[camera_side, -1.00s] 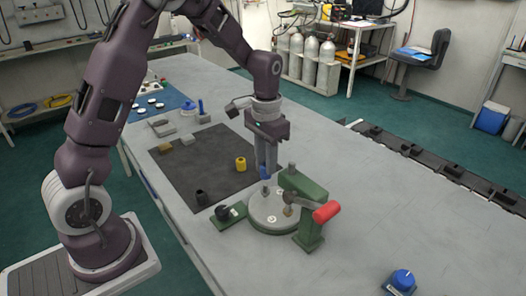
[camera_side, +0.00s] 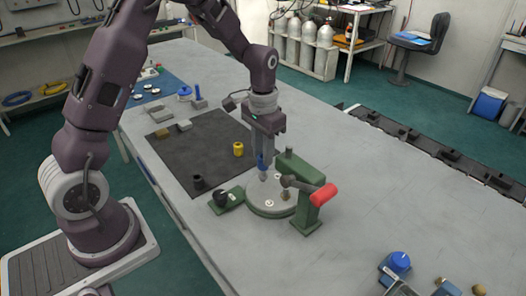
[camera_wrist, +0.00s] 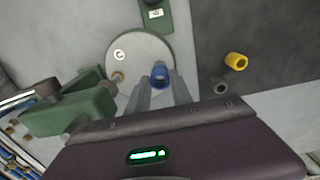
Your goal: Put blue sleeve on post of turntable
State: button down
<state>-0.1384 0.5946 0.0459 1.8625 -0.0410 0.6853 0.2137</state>
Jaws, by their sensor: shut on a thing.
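My gripper (camera_side: 263,160) is shut on the blue sleeve (camera_side: 261,162), which it holds upright over the turntable (camera_side: 268,206). The sleeve also shows in the wrist view (camera_wrist: 160,74) between my fingertips, with its open top facing the camera. The turntable is a round light grey disc, also clear in the wrist view (camera_wrist: 128,48). A short grey post (camera_side: 263,176) shows just below the sleeve in the side view. I cannot tell whether the sleeve touches or surrounds the post.
A green clamp (camera_side: 309,206) with a red handle (camera_side: 323,195) stands close at the turntable's right. A yellow sleeve (camera_side: 238,149) and black sleeve (camera_side: 199,182) stand on the dark mat (camera_side: 180,160).

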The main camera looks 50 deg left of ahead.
jog(key=shift+f, duration=1.45)
dwell(1.1)
dwell(0.4)
jog(key=c, duration=0.7)
grip_release()
jog(key=shift+o, duration=0.2)
notch_tip(320, 180, up, 8)
jog(key=shift+f, duration=0.2)
